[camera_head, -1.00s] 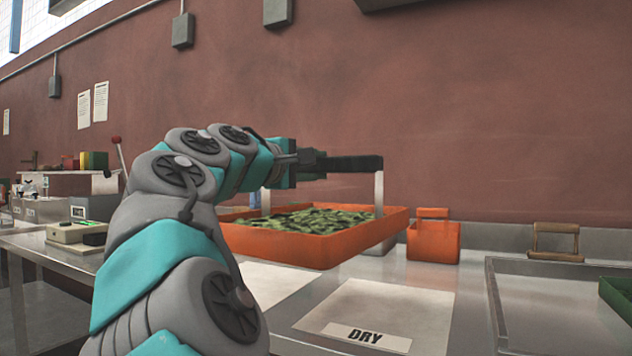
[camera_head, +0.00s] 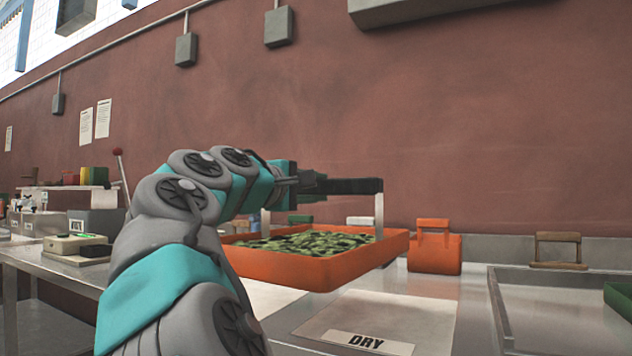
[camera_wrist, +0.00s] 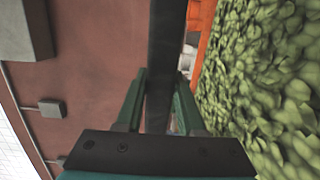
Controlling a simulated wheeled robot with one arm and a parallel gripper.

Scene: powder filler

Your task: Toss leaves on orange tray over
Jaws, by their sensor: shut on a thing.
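The orange tray (camera_head: 305,268) is in the middle of the head view, full of green leaves (camera_head: 310,241). A dark handle bar (camera_head: 355,186) spans above it on pale uprights. My gripper (camera_head: 322,186) is shut on this bar, and the tray hangs level, apparently above the bench. In the wrist view, the bar (camera_wrist: 163,60) runs between the two fingers of my gripper (camera_wrist: 160,100). The leaves (camera_wrist: 265,80) fill the right side and a strip of orange rim (camera_wrist: 205,30) shows. My arm hides the tray's left end.
A mat marked DRY (camera_head: 390,310) lies bare on the bench in front of the tray. An orange container (camera_head: 434,252) stands right of it. A metal tray (camera_head: 550,310) lies at the far right. A small device (camera_head: 77,247) sits at left. The wall (camera_head: 450,130) is behind.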

